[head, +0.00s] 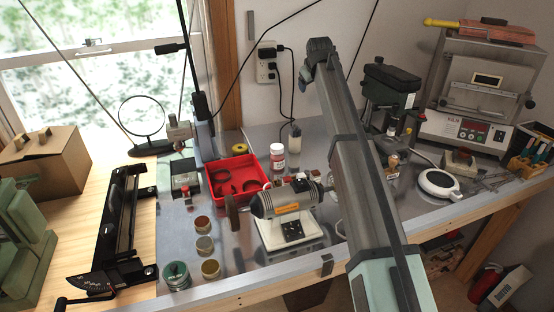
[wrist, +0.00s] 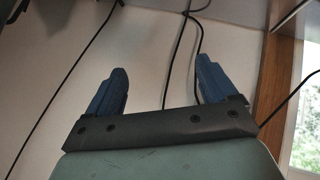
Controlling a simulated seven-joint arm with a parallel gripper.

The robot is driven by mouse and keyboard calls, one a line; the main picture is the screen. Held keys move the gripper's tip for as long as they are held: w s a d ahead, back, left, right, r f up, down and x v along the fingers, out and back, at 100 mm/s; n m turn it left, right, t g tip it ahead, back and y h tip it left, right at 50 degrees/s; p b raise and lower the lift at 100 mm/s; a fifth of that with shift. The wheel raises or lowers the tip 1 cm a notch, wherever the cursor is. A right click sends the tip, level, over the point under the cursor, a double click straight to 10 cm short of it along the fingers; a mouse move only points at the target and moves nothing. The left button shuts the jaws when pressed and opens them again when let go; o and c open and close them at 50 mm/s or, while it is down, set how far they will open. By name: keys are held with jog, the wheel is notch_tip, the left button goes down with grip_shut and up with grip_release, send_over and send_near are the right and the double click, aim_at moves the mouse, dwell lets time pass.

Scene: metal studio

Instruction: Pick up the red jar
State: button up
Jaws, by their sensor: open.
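A small red jar (head: 277,157) with a white lid stands upright on the metal bench top, behind the bench motor and right of the red tray. My gripper (wrist: 160,75) shows in the wrist view with its two blue fingers wide apart and nothing between them. It faces the wall and hanging cables; the jar is not in that view. In the head view my arm rises from the bottom right to high in front of the wall, above and right of the jar.
A red tray (head: 236,181) lies left of the jar, and a bench motor (head: 287,200) stands in front. Cables hang from the wall outlet (head: 267,66).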

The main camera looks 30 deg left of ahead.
jog(key=s+a+f+n+g+h, duration=0.1)
jog(key=s+a+f+n+g, duration=0.1)
jog(key=s, duration=0.3)
jog(key=s+a+f+n+g+h, duration=0.1)
jog(key=s+a+f+n+g, duration=0.15)
jog(key=s, duration=0.35)
jog(key=n+g+h, duration=0.2)
jog(key=n+g, duration=0.1)
jog(key=g, duration=0.1)
send_near(276, 147)
jog(key=shift+w+d+f, duration=0.1)
jog(key=shift+f, duration=0.1)
notch_tip(276, 147, down, 13)
jog(key=shift+w+r, duration=0.1)
jog(key=shift+r, duration=0.1)
jog(key=c, duration=1.2)
